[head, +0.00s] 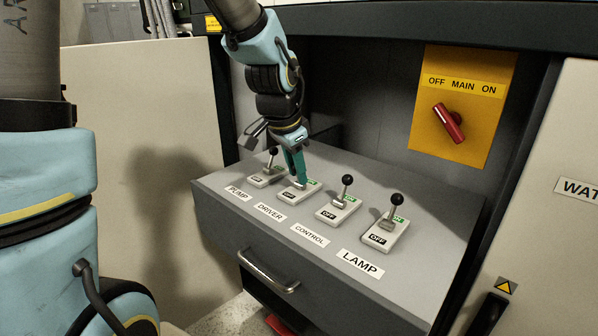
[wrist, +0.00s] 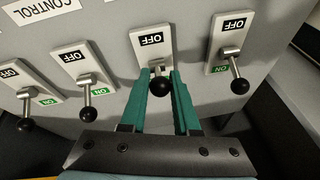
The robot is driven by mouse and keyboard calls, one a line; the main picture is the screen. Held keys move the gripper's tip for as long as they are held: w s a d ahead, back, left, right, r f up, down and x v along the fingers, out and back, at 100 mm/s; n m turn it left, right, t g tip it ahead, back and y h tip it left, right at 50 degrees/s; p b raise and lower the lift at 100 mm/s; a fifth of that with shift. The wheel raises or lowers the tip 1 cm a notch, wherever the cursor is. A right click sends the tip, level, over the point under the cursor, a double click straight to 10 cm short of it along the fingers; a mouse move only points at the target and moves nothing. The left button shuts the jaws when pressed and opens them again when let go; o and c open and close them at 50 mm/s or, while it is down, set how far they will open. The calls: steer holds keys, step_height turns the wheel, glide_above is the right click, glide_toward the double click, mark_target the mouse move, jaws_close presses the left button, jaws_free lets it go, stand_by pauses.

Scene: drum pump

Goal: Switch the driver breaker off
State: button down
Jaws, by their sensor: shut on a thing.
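The driver breaker is a pale plate (wrist: 151,58) with a short metal lever and a black ball knob (wrist: 159,86), second from the left in the head view, above the DRIVER label (head: 269,212). Its OFF mark (wrist: 151,39) shows in the wrist view; its lever leans away from OFF, toward the ON end. My gripper (head: 299,182) reaches down over this breaker. Its green fingers (wrist: 160,78) are shut on the driver knob, one on each side. In the head view the fingers hide most of this lever.
The pump lever (head: 273,153) stands close on the left, the control lever (head: 347,180) and lamp lever (head: 396,199) on the right; all three lean toward ON. A yellow main switch panel (head: 463,100) is on the back wall. A drawer handle (head: 268,272) juts out in front.

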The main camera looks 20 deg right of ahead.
steer(key=shift+s+a+f+t+h+p, duration=0.2)
steer(key=shift+a+t+h+p, duration=0.25)
steer(key=shift+h+p, duration=0.45)
stand_by(0.4)
steer(key=c, duration=0.7)
jaws_free()
steer(key=shift+r, duration=0.1)
steer(key=shift+p+v, duration=1.2)
steer(key=shift+v, duration=1.05)
steer(key=p, duration=0.8)
glide_toward(292, 168)
steer(key=shift+s, duration=0.2)
steer(key=shift+f, duration=0.25)
steer(key=a+n+y, duration=0.1)
steer(key=a+n, duration=0.3)
steer(key=a, duration=0.3)
steer(key=a+n+g+y, duration=0.1)
steer(key=a+n+y, duration=0.1)
steer(key=a+n, duration=0.3)
steer(key=w+a+n+g+y, duration=0.1)
steer(key=a+n, duration=0.4)
steer(key=a, duration=0.6)
steer(key=shift+f+y, duration=0.15)
steer(key=shift+y, duration=0.15)
